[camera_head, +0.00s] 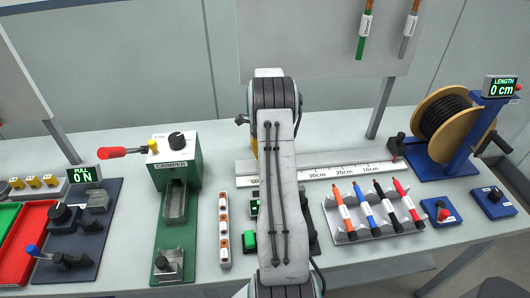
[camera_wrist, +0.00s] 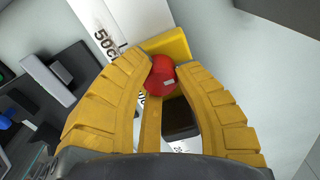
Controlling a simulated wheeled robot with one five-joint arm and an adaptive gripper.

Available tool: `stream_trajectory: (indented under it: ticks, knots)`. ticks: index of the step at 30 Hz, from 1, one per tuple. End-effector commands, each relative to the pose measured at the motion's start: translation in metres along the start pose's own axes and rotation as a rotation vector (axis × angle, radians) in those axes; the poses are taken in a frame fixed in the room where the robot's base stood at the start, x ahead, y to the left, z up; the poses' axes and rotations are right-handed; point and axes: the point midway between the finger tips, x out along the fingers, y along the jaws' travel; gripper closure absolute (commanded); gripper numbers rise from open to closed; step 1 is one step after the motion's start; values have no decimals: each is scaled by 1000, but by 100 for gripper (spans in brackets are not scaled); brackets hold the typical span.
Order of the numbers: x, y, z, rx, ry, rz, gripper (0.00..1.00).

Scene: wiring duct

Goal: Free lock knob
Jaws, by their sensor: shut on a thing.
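A red lock knob (camera_wrist: 162,76) sits in the middle of the wrist view, with a small pale mark on it. My gripper (camera_wrist: 168,68) has two yellow fingers, and their tips are closed around the knob from both sides. A yellow block (camera_wrist: 166,45) lies just beyond the knob, over the white ruler (camera_wrist: 103,30) near its 50 cm mark. In the head view my arm hides the gripper and the knob. The ruler (camera_head: 342,172) runs to the right from behind my arm, and a sliver of yellow shows at its left end.
A green crimper (camera_head: 178,210) stands left of my arm. A white rack (camera_head: 385,222) with several coloured pens or wires is to the right. A cable spool (camera_head: 449,115) stands at the far right. A dark block (camera_wrist: 180,118) shows between my fingers.

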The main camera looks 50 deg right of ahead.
Motion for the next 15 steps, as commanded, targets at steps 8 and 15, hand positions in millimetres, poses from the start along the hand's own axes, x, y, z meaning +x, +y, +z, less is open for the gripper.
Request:
stream_trajectory:
  ticks: [8, 15]
  knots:
    - [1, 1, 0, 1, 0, 2, 48]
    - [1, 0, 0, 1, 0, 1, 45]
